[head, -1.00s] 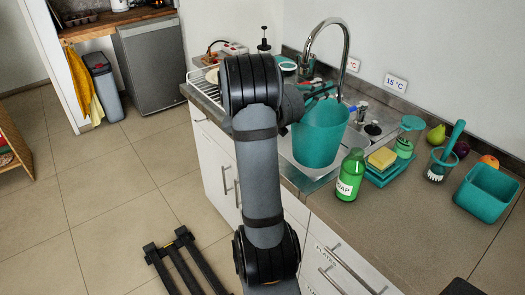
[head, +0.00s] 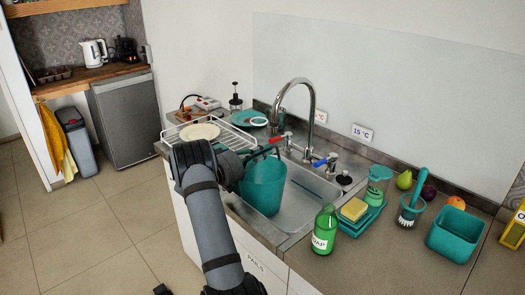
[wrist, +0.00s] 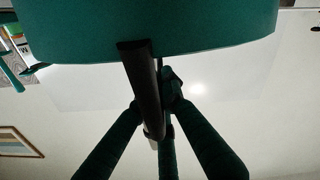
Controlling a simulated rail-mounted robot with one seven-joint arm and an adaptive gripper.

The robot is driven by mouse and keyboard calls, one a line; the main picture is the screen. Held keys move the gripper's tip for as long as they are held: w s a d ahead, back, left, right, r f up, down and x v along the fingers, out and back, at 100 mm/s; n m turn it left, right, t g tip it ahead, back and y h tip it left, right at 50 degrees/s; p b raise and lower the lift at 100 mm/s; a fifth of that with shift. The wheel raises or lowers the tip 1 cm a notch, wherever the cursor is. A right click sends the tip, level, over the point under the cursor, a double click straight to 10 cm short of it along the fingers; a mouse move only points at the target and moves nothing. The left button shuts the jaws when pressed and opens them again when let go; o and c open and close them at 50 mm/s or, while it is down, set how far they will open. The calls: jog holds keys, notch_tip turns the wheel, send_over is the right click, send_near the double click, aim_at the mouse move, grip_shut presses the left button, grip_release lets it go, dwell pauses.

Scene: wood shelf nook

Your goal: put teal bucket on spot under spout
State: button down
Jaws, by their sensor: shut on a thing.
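The teal bucket (head: 263,187) hangs upright over the near left part of the metal sink (head: 305,205) in the head view. My gripper (head: 262,153) is at its top, shut on its handle. In the wrist view the fingers of my gripper (wrist: 170,98) close around the dark handle bar (wrist: 143,75), and the bucket (wrist: 150,28) fills the top. The curved chrome spout (head: 310,100) rises behind the bucket, its tip near the bucket's top in the picture. The spot under the spout cannot be made out; the bucket hides part of the basin.
A green soap bottle (head: 324,230) stands at the sink's right front corner, beside a sponge (head: 354,209) on a teal tray. The red tap (head: 276,140) and blue tap (head: 321,163) flank the spout. A dish rack (head: 207,130) with a plate stands left.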

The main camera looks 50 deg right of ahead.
jog(key=shift+w+f, duration=0.15)
jog(key=shift+w, duration=0.05)
jog(key=shift+f+b, duration=0.25)
jog(key=shift+b, duration=0.05)
jog(key=c, duration=1.9)
grip_release()
jog(key=shift+r, duration=0.1)
jog(key=shift+r, duration=0.1)
jog(key=w+a+b, duration=0.1)
jog(key=a+b, duration=0.1)
jog(key=a, duration=0.9)
jog(key=shift+w+a+r, duration=0.15)
jog(key=shift+w+a, duration=0.25)
